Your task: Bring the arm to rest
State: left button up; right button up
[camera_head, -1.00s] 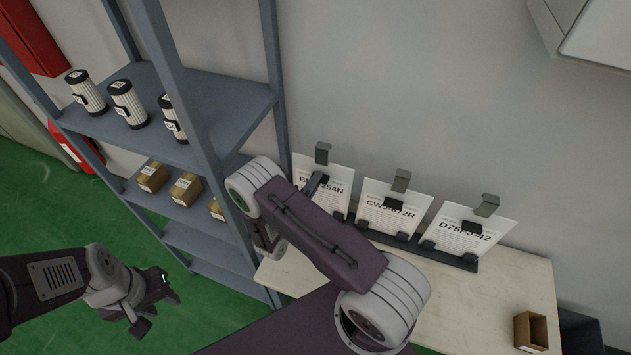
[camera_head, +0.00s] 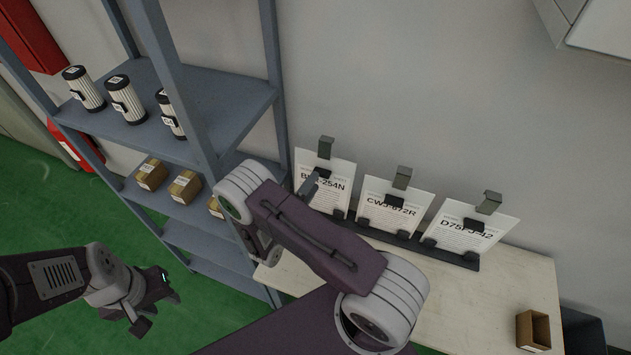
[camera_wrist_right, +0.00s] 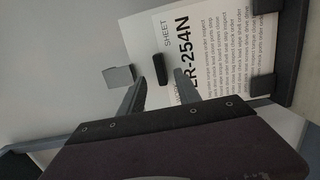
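My right arm (camera_head: 315,235) reaches across the middle of the head view. Its gripper (camera_head: 309,186) is in front of the left sheet, marked "…-254N" (camera_head: 338,172), whose title it partly covers. In the right wrist view, the two fingers of this gripper (camera_wrist_right: 158,88) stand apart with nothing seen held between them. The same sheet (camera_wrist_right: 215,50) fills the upper right there, with a black clip pad (camera_wrist_right: 160,69) beyond the fingers. My left gripper (camera_head: 158,306) hangs over the green floor at lower left, fingers apart and empty.
Two more sheets, "CW3-672R" (camera_head: 392,206) and "D75PJ-42" (camera_head: 465,229), stand in the rack on the pale table (camera_head: 490,300). An open brown box (camera_head: 533,331) is at its right end. A blue-grey shelf (camera_head: 225,105) with filters and small boxes stands close left.

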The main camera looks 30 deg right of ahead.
jog(key=b+v, duration=0.1)
jog(key=v, duration=0.5)
jog(key=shift+s+a, duration=0.15)
jog(key=shift+a, duration=0.05)
